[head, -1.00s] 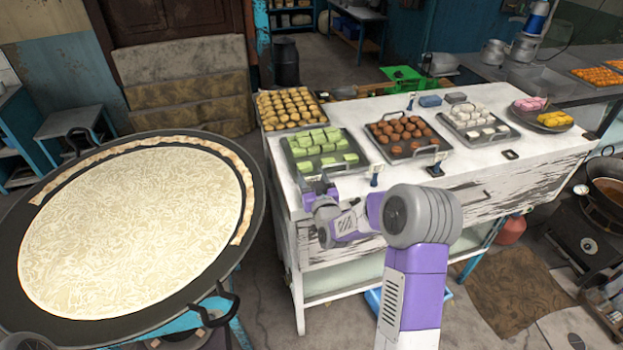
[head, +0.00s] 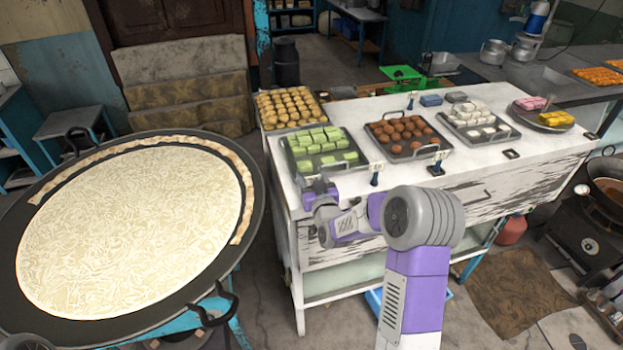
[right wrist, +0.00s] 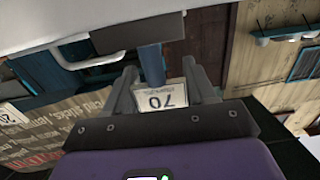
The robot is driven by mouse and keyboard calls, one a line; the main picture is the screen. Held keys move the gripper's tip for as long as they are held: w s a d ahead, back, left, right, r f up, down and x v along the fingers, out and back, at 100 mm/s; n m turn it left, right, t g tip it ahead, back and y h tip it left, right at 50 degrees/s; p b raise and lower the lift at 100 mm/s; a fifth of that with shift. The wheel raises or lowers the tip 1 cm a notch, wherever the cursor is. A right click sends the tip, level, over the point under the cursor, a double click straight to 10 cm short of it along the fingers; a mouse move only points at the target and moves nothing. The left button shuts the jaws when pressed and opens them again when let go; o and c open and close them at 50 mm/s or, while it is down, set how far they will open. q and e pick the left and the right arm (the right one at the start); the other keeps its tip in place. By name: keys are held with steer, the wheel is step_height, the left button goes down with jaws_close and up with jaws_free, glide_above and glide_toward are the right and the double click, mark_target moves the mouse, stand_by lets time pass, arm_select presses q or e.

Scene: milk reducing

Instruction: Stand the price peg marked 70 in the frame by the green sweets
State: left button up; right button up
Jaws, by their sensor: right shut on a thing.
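My right gripper (head: 321,187) is over the front left edge of the white counter, just in front of the tray of green sweets (head: 340,168). In the right wrist view the gripper (right wrist: 164,88) is shut on the price peg (right wrist: 152,65), which has a blue stem and a white card reading 70, upside down in the picture. The stem's far end meets a black frame (right wrist: 138,34) at the white counter surface; I cannot tell whether it is inside or only in front of it. In the head view my gripper hides the peg and this frame. My left gripper is out of view.
An empty black frame (head: 511,154) lies further right. A large round pan (head: 252,185) stands left of the counter.

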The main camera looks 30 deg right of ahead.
steer(key=shift+f, duration=0.1)
stand_by(0.4)
steer(key=o, duration=1.1)
steer(key=shift+s, duration=0.1)
